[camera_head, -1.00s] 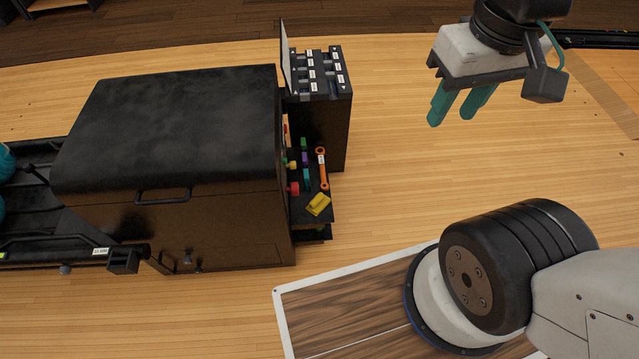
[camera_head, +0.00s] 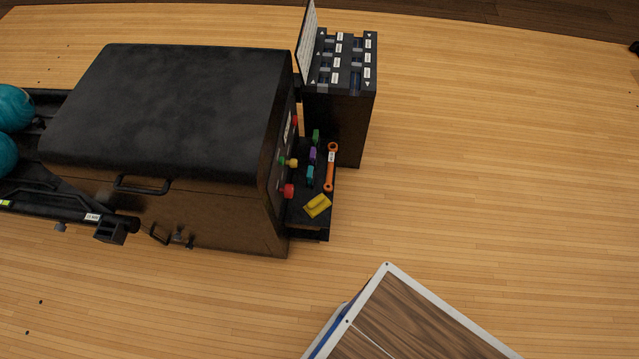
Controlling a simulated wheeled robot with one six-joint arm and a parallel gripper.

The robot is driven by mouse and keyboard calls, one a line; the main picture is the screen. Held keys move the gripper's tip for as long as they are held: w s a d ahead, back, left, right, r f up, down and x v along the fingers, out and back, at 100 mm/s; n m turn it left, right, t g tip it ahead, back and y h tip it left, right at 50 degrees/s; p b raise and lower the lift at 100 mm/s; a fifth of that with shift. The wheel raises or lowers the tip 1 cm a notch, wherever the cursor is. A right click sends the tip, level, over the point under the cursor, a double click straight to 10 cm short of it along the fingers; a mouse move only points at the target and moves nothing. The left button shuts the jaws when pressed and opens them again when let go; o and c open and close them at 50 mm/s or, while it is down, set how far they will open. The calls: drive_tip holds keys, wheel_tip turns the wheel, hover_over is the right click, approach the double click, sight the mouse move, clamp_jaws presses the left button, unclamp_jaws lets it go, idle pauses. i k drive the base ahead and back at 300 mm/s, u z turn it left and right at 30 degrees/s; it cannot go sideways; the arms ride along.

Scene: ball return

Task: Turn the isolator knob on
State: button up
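The black ball return machine (camera_head: 180,115) stands left of centre, and its right end panel is seen at a steep slant. A red knob (camera_head: 288,191) sticks out low on that panel. A yellow knob (camera_head: 292,163) with a green part beside it sits above, and a small red part (camera_head: 295,120) is higher up. I cannot tell which one is the isolator knob or how it is set; no label is readable. My gripper is out of view.
A black shelf beside the panel holds an orange wrench (camera_head: 331,167), a yellow block (camera_head: 317,206) and small green, purple and teal pieces. A black rack (camera_head: 340,110) with labelled slots stands behind it. Teal balls (camera_head: 12,108) lie far left. The wooden floor right is clear.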

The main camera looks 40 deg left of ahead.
sight(289, 190)
drive_tip(key=i, duration=1.05)
drive_tip(key=u, duration=2.55)
drive_tip(key=k, duration=1.25)
drive_tip(key=u, duration=0.75)
drive_tip(key=i, duration=1.05)
drive_tip(key=z, duration=0.5)
